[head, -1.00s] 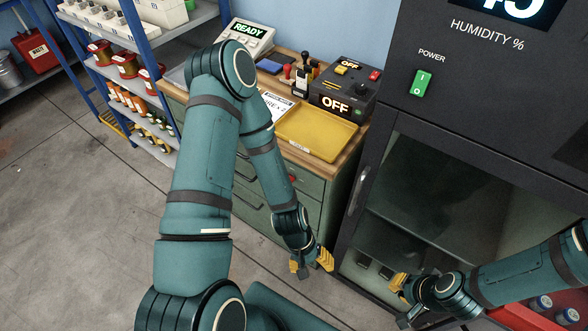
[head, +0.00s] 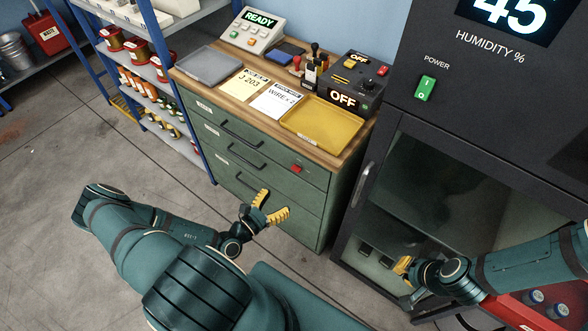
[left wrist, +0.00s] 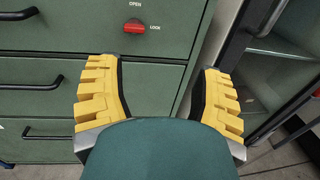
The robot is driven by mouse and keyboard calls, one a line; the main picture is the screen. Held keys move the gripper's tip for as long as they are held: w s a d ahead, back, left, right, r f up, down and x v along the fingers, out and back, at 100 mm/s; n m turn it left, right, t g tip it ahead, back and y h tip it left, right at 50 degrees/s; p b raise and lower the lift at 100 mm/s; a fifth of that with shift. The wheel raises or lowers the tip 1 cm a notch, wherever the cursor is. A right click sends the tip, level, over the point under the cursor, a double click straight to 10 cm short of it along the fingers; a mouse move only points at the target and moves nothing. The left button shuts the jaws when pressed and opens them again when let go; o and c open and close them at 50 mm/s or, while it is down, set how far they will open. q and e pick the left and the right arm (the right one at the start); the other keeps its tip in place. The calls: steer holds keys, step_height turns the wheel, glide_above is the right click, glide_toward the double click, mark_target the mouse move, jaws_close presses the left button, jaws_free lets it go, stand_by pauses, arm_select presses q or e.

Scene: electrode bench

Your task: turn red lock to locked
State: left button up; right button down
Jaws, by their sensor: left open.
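The red lock (head: 296,168) sits on the front of the green cabinet (head: 290,212), at the right end of the top drawer. In the left wrist view the red lock (left wrist: 134,26) is a knob lying sideways, its paler end toward the LOCK label, with OPEN printed above it. My left gripper (head: 274,206) is open and empty in front of the lower drawers, below the lock and apart from it. In the left wrist view its yellow fingers (left wrist: 160,98) are spread wide. My right gripper (head: 402,268) is near the dark cabinet; its jaw opening is unclear.
The bench top holds a yellow tray (head: 322,128), a grey tray (head: 209,66), paper cards (head: 277,100) and a control box marked OFF (head: 352,84). The dark humidity cabinet (head: 420,190) stands close on the right. Dark drawer handles (head: 241,134) stick out.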

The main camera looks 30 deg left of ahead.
arm_select(q)
steer(key=w+a+n+y, duration=0.1)
steer(key=w, duration=1.2)
steer(key=shift+a+f+y+b, duration=0.2)
steer(key=shift+a+y+b, duration=0.05)
steer(key=shift+y+b, duration=0.15)
steer(key=shift+w, duration=0.1)
